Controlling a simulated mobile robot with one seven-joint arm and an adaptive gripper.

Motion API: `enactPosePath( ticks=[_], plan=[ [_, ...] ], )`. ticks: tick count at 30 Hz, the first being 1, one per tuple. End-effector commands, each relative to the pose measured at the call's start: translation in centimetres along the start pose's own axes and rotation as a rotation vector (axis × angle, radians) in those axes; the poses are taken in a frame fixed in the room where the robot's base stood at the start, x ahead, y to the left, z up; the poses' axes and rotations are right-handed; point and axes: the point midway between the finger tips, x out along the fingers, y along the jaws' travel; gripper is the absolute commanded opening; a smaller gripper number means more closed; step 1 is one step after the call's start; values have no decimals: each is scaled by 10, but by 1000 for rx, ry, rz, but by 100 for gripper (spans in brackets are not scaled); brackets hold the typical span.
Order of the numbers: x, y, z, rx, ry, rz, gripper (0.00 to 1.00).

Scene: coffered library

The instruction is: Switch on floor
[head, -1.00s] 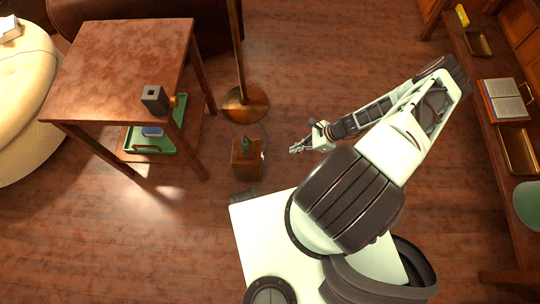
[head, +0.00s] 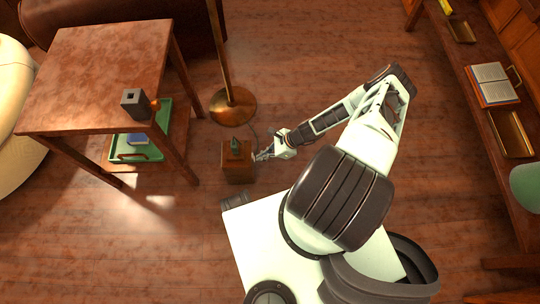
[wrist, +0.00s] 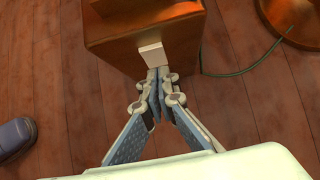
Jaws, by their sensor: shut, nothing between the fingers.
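A small wooden box (head: 238,165) stands on the floor, with a small green object (head: 235,146) on its top. In the wrist view the box (wrist: 125,28) carries a pale switch plate (wrist: 152,54) on the side facing me. My gripper (head: 262,156) is shut and empty at the box's right side; its fingertips (wrist: 158,72) are at the lower edge of the plate. I cannot tell whether they touch it. A floor lamp's round brass base (head: 233,107) and pole stand behind the box; the lamp's head is out of view. A cord (wrist: 240,72) runs between box and base.
A wooden side table (head: 95,70) stands at left, with a dark block-shaped item (head: 135,102) on top and a green tray (head: 148,153) on its lower shelf. A long desk (head: 480,120) with an open book (head: 493,84) lines the right.

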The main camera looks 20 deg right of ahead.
Motion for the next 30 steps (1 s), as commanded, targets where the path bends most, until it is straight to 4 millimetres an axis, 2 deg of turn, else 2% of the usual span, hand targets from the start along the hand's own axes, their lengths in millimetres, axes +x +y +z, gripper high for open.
enactPosePath(
  ticks=[12,16,30],
  plan=[
    [3,0,3,0,-1,0,0],
    [10,0,4,-1,-1,0,0],
    [1,0,11,-1,-2,0,0]
  ],
)
